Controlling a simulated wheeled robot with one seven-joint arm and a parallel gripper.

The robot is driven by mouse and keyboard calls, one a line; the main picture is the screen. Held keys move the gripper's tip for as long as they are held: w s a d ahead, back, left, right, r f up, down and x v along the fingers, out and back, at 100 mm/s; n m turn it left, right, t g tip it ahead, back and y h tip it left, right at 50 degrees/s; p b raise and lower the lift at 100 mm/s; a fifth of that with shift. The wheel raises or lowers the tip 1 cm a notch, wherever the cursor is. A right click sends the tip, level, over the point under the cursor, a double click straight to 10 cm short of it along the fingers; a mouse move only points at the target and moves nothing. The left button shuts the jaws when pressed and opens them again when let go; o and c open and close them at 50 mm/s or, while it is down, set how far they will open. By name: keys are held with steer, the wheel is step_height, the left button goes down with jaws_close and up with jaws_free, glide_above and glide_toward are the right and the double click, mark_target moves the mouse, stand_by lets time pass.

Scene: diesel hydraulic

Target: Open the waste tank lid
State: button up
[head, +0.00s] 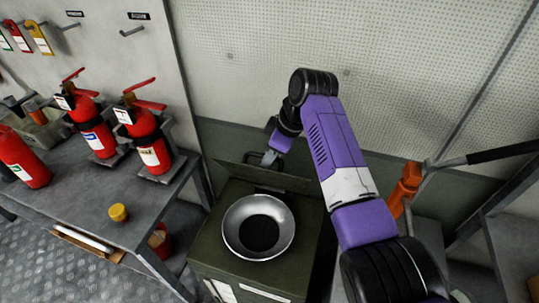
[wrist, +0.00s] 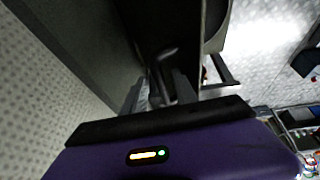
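The waste tank (head: 205,250) is a dark green box with a wide silver funnel (head: 240,245) in its top. Its dark green lid (head: 290,181) is raised and stands steeply tilted behind the funnel, so the funnel mouth is uncovered. My gripper (head: 269,159) is at the lid's upper edge, behind the tank. In the wrist view, my gripper's fingers (wrist: 160,93) stand apart on either side of a dark handle (wrist: 166,54), with gaps visible between. Whether a finger touches the handle is unclear.
A grey bench (head: 85,205) at left carries several red fire extinguishers (head: 150,140) and a yellow cap (head: 119,212). A perforated wall (head: 240,60) stands close behind the tank. An orange post (head: 404,187) and a metal frame are at right.

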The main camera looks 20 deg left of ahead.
steer(key=b+v, duration=0.1)
steer(key=v, duration=0.6)
steer(key=shift+d+r, duration=0.2)
steer(key=shift+r, duration=0.05)
